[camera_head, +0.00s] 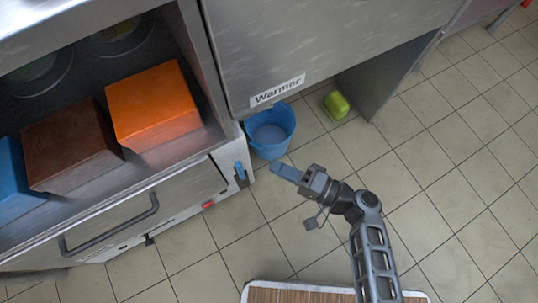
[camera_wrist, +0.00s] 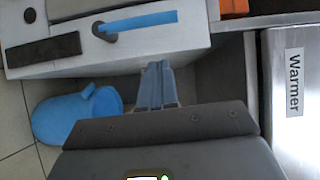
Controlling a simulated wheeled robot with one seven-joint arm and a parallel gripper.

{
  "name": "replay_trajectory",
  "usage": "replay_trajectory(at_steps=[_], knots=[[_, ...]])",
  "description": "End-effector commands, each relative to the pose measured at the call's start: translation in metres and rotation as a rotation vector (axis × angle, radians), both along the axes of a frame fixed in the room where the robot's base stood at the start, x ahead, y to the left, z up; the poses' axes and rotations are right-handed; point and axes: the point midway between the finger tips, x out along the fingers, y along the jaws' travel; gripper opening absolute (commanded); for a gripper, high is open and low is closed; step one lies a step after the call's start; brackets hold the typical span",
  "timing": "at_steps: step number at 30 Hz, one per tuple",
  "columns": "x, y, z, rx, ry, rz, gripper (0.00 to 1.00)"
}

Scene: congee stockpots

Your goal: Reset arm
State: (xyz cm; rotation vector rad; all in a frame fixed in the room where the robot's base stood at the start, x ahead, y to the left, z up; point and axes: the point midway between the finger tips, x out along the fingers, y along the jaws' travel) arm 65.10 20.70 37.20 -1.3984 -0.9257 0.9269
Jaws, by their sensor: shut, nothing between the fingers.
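My gripper (camera_head: 286,172) is at the end of my raised arm, above the tiled floor near the corner of the stainless counter. Its blue fingers are shut with nothing between them. In the wrist view the closed fingers (camera_wrist: 157,87) point toward the white lower front of the counter (camera_wrist: 145,45). In the head view the fingers appear just below and beside a blue bucket (camera_head: 270,130). The bucket also shows left of the fingers in the wrist view (camera_wrist: 72,120).
A steel unit labelled Warmer (camera_head: 320,45) stands at the top. Orange (camera_head: 152,103), brown (camera_head: 68,148) and blue (camera_head: 14,185) blocks sit on the counter at left. A green object (camera_head: 336,105) lies under the warmer. A brown mat (camera_head: 290,294) lies in front. Floor at right (camera_head: 455,170) is clear.

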Motion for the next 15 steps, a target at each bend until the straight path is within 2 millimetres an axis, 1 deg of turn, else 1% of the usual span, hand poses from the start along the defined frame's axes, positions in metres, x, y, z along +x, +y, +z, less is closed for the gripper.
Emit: replay_trajectory(at_steps=[1,3,7,10,15], knots=[[-0.004,-0.012,0.003,0.000,0.001,-0.004,0.00],[-0.010,-0.026,0.003,-0.001,0.000,-0.004,0.00],[-0.018,-0.047,0.003,0.000,0.000,-0.003,0.00],[-0.023,-0.059,0.002,-0.001,0.000,-0.002,0.00],[-0.028,-0.069,0.001,0.000,0.000,-0.001,0.00]])
